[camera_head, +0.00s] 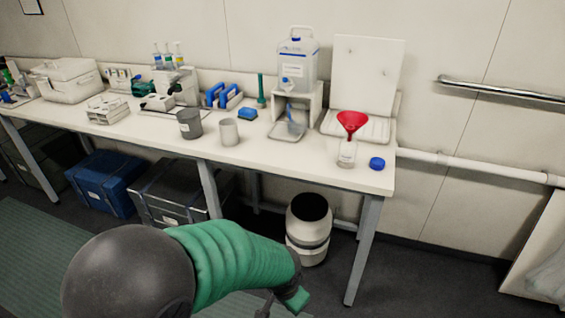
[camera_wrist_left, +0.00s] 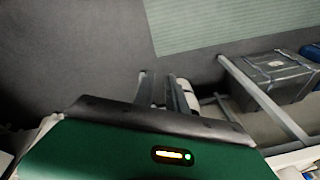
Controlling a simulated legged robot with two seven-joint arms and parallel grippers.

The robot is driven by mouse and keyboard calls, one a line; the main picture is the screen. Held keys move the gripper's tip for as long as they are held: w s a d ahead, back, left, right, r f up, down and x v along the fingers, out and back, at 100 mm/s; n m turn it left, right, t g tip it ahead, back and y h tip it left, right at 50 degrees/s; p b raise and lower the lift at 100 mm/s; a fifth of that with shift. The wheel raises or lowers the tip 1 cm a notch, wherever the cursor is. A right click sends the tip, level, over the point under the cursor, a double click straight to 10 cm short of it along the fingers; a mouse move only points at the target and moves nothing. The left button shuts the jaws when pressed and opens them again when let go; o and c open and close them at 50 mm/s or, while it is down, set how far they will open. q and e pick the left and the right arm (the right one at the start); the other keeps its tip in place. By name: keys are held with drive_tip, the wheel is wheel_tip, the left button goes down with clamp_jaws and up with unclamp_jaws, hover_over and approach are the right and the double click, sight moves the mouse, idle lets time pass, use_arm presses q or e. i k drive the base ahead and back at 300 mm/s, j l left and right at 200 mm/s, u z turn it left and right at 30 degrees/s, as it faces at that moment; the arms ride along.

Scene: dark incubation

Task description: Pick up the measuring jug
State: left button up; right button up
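What looks like the measuring jug (camera_head: 297,122) is a clear, bluish vessel on the bench. It stands under the tap of the water container, inside a white stand, and its outline is hard to make out. My left arm comes in from the lower left in the head view, with its hand end low in front of the bench and partly cut off. In the left wrist view my left gripper (camera_wrist_left: 163,90) shows two grey fingers with a gap between them, pointing at the floor and empty. It is well away from the jug. My right gripper is not in view.
The bench (camera_head: 330,170) holds a dark grey beaker (camera_head: 189,124), a pale cup (camera_head: 229,132), a bottle with a red funnel (camera_head: 351,122) and a blue cap (camera_head: 377,164). The water container (camera_head: 298,66) stands above the jug. A white drum (camera_head: 308,232) stands below the bench.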

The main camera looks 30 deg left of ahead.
sight(295, 112)
drive_tip(key=j+u, duration=0.2)
drive_tip(key=u, duration=0.2)
drive_tip(key=i+j+u, duration=0.15)
drive_tip(key=u, duration=0.25)
drive_tip(key=i+j+u, duration=0.15)
drive_tip(key=u, duration=0.3)
